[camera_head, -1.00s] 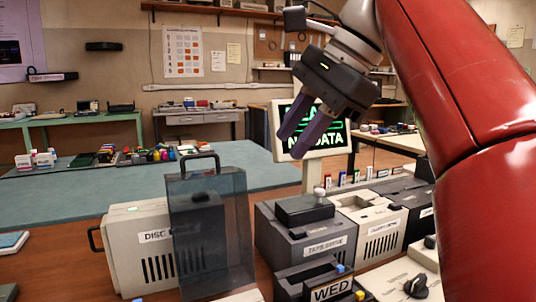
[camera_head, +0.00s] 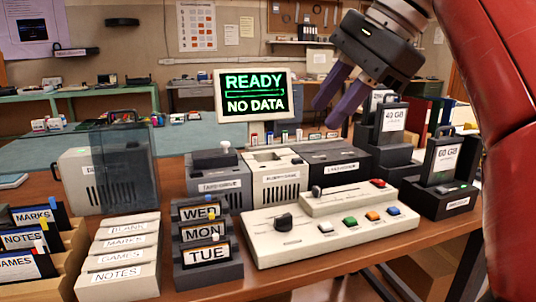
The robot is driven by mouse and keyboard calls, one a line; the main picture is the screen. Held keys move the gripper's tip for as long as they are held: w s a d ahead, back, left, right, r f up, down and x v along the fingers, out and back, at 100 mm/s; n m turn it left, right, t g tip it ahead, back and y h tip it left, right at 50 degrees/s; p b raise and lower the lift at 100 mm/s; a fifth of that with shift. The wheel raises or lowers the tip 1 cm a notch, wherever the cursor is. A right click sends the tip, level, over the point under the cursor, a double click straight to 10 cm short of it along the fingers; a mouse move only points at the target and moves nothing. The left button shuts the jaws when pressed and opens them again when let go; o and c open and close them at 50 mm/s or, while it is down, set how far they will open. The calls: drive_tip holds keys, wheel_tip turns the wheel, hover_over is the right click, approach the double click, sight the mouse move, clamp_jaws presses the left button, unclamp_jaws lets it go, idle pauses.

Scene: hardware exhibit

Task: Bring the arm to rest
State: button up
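My gripper (camera_head: 337,106) is at the upper right, raised above the table (camera_head: 300,277). Its two dark purple fingers point down and to the left, with a gap between them and nothing seen in it. The fingers are apart from the devices below. My red arm (camera_head: 490,90) runs down the right side and hides part of the room there.
A monitor (camera_head: 255,95) reading "READY NO DATA" stands left of my gripper. Drive boxes (camera_head: 280,180), a control panel (camera_head: 330,228), day-labelled holders (camera_head: 207,250), a clear cover (camera_head: 125,165) and drive docks (camera_head: 440,195) crowd the table. The air above them is open.

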drive_tip(key=s+d+f+n+t+h, duration=0.1)
drive_tip(key=s+d+f+n+h, duration=0.1)
drive_tip(key=f, duration=1)
drive_tip(key=s+d+f+n+h, duration=0.2)
drive_tip(key=s+f+n, duration=0.3)
drive_tip(key=f, duration=0.7)
drive_tip(key=s+d+f+n+t+h, duration=0.1)
drive_tip(key=s+d+f+n, duration=0.2)
drive_tip(key=f, duration=0.9)
drive_tip(key=n, duration=0.3)
drive_tip(key=shift+s+f+t+h, duration=0.2)
drive_tip(key=shift+f+t+h, duration=0.1)
drive_tip(key=shift+h, duration=0.1)
